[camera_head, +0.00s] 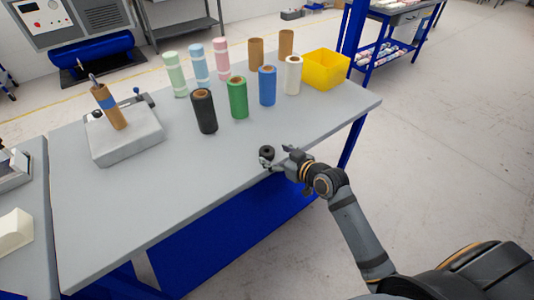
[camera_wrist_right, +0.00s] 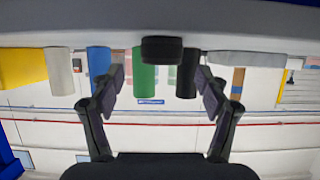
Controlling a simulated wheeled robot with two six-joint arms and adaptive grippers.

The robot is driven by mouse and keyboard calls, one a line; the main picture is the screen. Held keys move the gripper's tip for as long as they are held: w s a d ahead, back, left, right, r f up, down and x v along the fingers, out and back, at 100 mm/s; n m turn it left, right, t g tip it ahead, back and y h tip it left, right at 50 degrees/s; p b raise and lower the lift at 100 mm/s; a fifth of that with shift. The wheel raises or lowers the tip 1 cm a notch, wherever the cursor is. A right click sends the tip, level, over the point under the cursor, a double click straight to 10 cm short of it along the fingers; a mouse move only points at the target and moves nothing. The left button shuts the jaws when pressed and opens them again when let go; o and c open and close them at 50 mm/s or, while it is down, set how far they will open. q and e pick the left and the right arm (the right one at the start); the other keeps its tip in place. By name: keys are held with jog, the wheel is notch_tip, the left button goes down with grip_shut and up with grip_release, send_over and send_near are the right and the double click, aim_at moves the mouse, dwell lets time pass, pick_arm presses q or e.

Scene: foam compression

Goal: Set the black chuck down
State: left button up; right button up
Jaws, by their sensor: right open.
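The black chuck (camera_head: 267,152) is a short dark ring with a hole in its top. It stands upright on the grey table (camera_head: 225,185) near the front edge. My right gripper (camera_head: 277,158) is at the table's edge, just right of the chuck. In the right wrist view, which is upside down, the chuck (camera_wrist_right: 161,49) shows centred just beyond the fingertips. The two fingers of my right gripper (camera_wrist_right: 160,82) are spread wide with nothing between them. The chuck appears to rest on the table, apart from both fingers. My left gripper is not in view.
Black (camera_head: 204,112), green (camera_head: 238,98) and blue (camera_head: 267,86) rolls stand behind the chuck, with several other rolls farther back. A yellow bin (camera_head: 325,70) is at the back right. A grey fixture (camera_head: 125,138) holding a brown roll (camera_head: 110,108) is at left. The table's front middle is clear.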

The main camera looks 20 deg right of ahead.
aim_at(269, 152)
jog(key=x, duration=0.4)
jog(key=shift+w+a+p, duration=0.1)
jog(key=shift+a+p, duration=0.05)
jog(key=shift+p, duration=0.25)
jog(key=shift+w+a+f, duration=0.1)
jog(key=shift+w+f, duration=0.2)
jog(key=shift+s+r, duration=0.1)
jog(key=shift+s, duration=0.05)
jog(key=shift+c, duration=0.7)
jog(key=c, duration=1.3)
jog(key=shift+o, duration=0.2)
jog(key=shift+r, duration=0.1)
